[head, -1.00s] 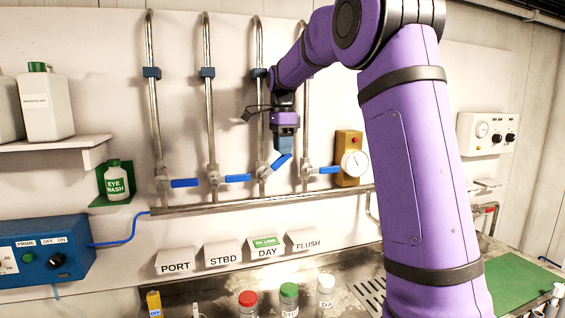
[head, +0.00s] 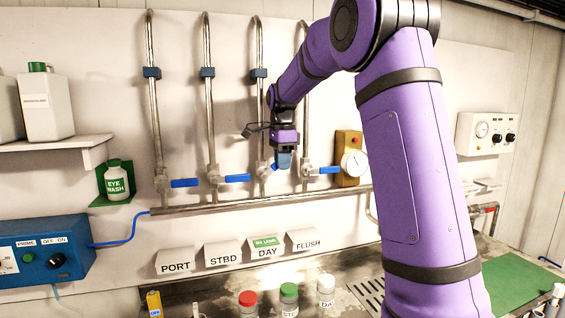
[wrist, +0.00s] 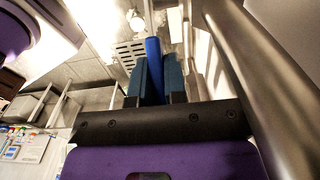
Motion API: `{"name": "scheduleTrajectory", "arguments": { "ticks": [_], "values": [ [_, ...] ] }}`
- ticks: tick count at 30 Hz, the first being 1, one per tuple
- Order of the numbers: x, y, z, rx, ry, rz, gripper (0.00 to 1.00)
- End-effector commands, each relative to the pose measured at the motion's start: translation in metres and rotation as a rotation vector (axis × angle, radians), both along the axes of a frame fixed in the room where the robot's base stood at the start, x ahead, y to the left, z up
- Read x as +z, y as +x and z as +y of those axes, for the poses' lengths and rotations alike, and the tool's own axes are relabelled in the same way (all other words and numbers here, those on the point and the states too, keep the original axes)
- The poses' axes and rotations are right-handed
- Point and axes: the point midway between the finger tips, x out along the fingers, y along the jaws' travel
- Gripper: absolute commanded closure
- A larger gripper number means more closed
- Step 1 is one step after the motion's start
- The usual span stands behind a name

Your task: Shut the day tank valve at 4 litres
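The day valve (head: 262,173) is on the third pipe from the left, above the DAY label (head: 267,252). Its blue lever (head: 274,167) slants up to the right and is mostly hidden behind my gripper. My gripper (head: 283,166) points down at the lever. In the wrist view, the blue lever (wrist: 154,70) lies between the two dark blue fingers of my gripper (wrist: 157,80), with little or no gap on either side. I cannot tell whether the fingers press on it. A green IN USE tag (head: 265,242) sits on the DAY label.
A round gauge (head: 354,163) is right of the flush valve. Capped bottles (head: 289,297) stand on the bench below. Vertical pipes (head: 304,100) run close to my gripper.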

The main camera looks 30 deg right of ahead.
Motion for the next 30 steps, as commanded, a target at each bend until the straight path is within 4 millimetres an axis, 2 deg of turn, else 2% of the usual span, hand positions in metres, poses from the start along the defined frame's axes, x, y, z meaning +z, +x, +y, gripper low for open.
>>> {"name": "scheduleTrajectory", "arguments": {
  "ticks": [5,15,26,27,30],
  "values": [
    [-0.002,-0.001,-0.002,-0.001,0.027,-0.007,1.0],
    [-0.012,-0.002,-0.008,-0.002,0.21,-0.061,1.0],
    [-0.013,-0.002,-0.007,0.001,0.229,-0.067,1.0],
    [-0.013,-0.002,-0.007,0.001,0.229,-0.067,0.8],
    [-0.013,-0.002,-0.007,0.001,0.228,-0.067,0.62]
  ]
}}
